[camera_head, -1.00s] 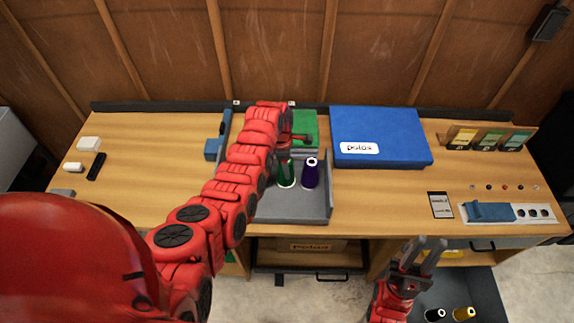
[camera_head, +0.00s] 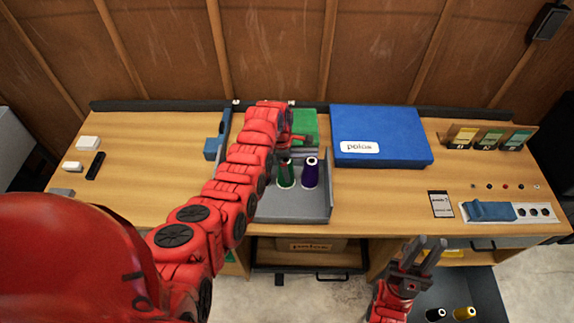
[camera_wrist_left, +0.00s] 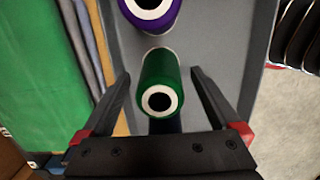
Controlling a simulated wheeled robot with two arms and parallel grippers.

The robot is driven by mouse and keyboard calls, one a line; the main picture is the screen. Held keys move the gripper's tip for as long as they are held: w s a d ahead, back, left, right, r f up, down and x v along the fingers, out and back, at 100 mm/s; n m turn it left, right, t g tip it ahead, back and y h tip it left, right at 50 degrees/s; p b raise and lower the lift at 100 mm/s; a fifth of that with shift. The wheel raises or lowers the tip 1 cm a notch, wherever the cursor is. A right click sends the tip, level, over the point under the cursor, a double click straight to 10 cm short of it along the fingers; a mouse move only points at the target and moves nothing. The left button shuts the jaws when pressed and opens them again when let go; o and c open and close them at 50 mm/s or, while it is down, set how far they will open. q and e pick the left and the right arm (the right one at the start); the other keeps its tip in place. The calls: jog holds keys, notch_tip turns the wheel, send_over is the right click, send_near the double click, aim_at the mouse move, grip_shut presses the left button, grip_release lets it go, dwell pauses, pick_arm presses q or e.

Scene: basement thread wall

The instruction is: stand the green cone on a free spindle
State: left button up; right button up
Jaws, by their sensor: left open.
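The green cone (camera_head: 286,174) stands upright in the grey tray (camera_head: 290,212) on the bench, just left of the purple cone (camera_head: 310,173). In the left wrist view the green cone (camera_wrist_left: 160,85) lies between the two fingers of my open left gripper (camera_wrist_left: 161,76), with a gap on each side. The purple cone (camera_wrist_left: 150,10) is just beyond the fingertips there. In the head view my left arm hides most of the left gripper. My right gripper (camera_head: 430,243) is open and empty in front of the bench. I cannot make out a free spindle.
An open drawer (camera_head: 485,290) at lower right holds a black cone (camera_head: 434,314) and a yellow cone (camera_head: 464,313). The bench's left side is mostly clear.

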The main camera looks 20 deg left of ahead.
pick_arm(q)
jog(key=shift+r, duration=0.15)
jog(key=r, duration=0.2)
jog(key=r+b, duration=0.1)
jog(key=r, duration=0.1)
jog(key=r+b, duration=0.1)
jog(key=r, duration=0.1)
jog(key=shift+s+a, duration=0.1)
jog(key=shift+a, duration=0.25)
notch_tip(320, 180, up, 11)
jog(key=a+p, duration=0.1)
jog(key=p, duration=0.5)
jog(key=shift+s, duration=0.2)
jog(key=shift+a, duration=0.1)
